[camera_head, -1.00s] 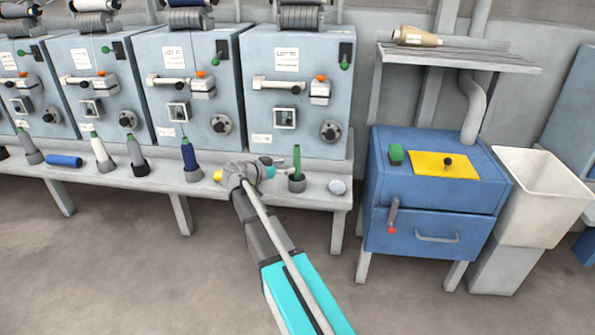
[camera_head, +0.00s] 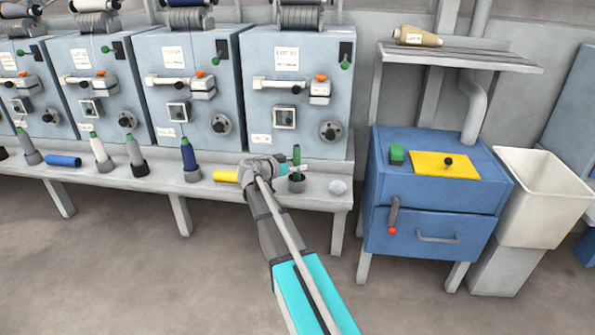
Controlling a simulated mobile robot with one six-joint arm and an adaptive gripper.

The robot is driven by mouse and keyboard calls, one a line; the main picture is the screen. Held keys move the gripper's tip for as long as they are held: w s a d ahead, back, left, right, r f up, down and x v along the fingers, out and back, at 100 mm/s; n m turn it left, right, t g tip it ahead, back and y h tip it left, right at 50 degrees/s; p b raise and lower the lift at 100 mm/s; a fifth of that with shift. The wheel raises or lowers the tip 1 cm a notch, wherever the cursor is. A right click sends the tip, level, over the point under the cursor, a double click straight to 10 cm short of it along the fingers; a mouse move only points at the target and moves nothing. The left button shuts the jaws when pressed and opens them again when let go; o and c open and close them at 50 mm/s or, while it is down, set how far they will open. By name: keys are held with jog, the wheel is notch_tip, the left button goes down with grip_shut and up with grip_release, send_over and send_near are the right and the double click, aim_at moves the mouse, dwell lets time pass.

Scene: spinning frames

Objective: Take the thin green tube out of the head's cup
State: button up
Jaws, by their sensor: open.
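The thin green tube (camera_head: 297,154) stands upright in a dark grey cup (camera_head: 297,185) on the bench, in front of the rightmost machine head. My gripper (camera_head: 296,168) is open, with its fingers at the tube just above the cup's rim. The fingers cover part of the tube's middle. I cannot tell whether they touch it or which side of it each finger is on.
A yellow cylinder (camera_head: 227,176) lies on the bench left of my wrist. A blue-wound tube (camera_head: 188,158) stands in the neighbouring cup. A white ball-like thing (camera_head: 338,187) lies right of the green tube's cup. A blue cabinet (camera_head: 435,200) and white bin (camera_head: 540,195) stand farther right.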

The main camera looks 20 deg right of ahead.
dwell(0.4)
grip_shut()
jog(key=shift+r, duration=0.15)
dwell(0.4)
notch_tip(320, 180, up, 2)
jog(key=shift+p, duration=1.2)
jog(key=s+a+r+p, duration=0.9)
jog(key=s+r+p, duration=0.1)
jog(key=shift+s+r+p, duration=0.3)
jog(key=shift+s+r, duration=0.05)
jog(key=shift+a, duration=0.1)
